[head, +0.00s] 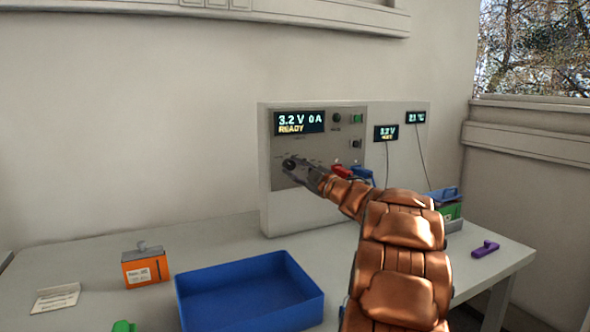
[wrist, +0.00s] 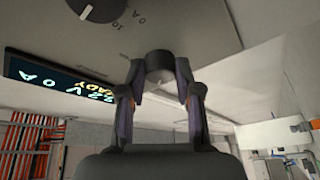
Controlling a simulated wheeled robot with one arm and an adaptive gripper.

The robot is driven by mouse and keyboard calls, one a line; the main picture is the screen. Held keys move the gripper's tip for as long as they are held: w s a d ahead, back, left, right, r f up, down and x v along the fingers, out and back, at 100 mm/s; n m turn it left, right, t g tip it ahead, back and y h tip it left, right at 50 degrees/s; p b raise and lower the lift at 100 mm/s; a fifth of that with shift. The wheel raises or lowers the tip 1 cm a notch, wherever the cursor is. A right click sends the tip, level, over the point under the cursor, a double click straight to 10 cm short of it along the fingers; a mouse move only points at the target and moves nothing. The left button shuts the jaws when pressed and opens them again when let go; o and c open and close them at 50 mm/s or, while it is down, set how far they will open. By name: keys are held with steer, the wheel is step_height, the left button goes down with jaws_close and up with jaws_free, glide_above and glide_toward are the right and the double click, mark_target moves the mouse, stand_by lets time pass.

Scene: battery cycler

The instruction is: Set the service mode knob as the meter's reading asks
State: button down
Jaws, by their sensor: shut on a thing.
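The grey cycler (head: 345,212) stands on the table. Its display (head: 299,122) reads 3.2 V, 0 A, READY; it shows upside down in the wrist view (wrist: 58,82). Small meters hang to the right: one (head: 386,133) seems to read 3.2 V with orange text below, the other (head: 416,117) about 21 °C. My gripper (head: 298,170) is at the lower left of the panel. In the wrist view its fingers (wrist: 160,75) close around a small dark knob (wrist: 158,62). Its label is not legible. A larger knob (wrist: 95,8) with 0, A and 10 marks is beside it.
Red and blue plugs (head: 343,170) sit close to my wrist. A blue tray (head: 250,306), orange box (head: 146,268) and purple piece (head: 485,249) lie on the table.

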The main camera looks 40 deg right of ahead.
stand_by(0.3)
steer(key=c, duration=0.8)
jaws_free()
steer(key=v, duration=1.2)
